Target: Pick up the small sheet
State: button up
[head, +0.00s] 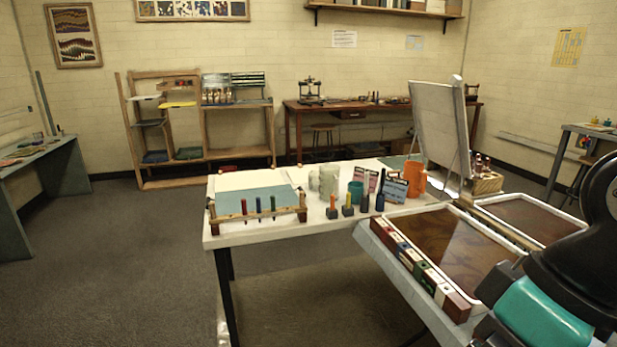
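Flat sheets lie on the white table in the middle: a pale blue sheet (258,201) at the front left and a cream sheet (243,180) behind it. A green sheet (397,162) lies at the table's back right, partly hidden by the upright board. I cannot tell which of these is the small sheet. My arm, black and teal, shows at the lower right edge, beside the marbling trays and well apart from the sheets. My gripper's fingers are not in view.
Two trays of brown liquid, one in front (408,214), are at right. Floor at left is clear.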

aim_at(299, 175)
jog(key=k, duration=0.5)
jog(key=u, duration=1.35)
jog(key=i, duration=6.7)
jog(key=z, duration=1.85)
jog(key=i, duration=0.75)
jog(key=u, duration=0.05)
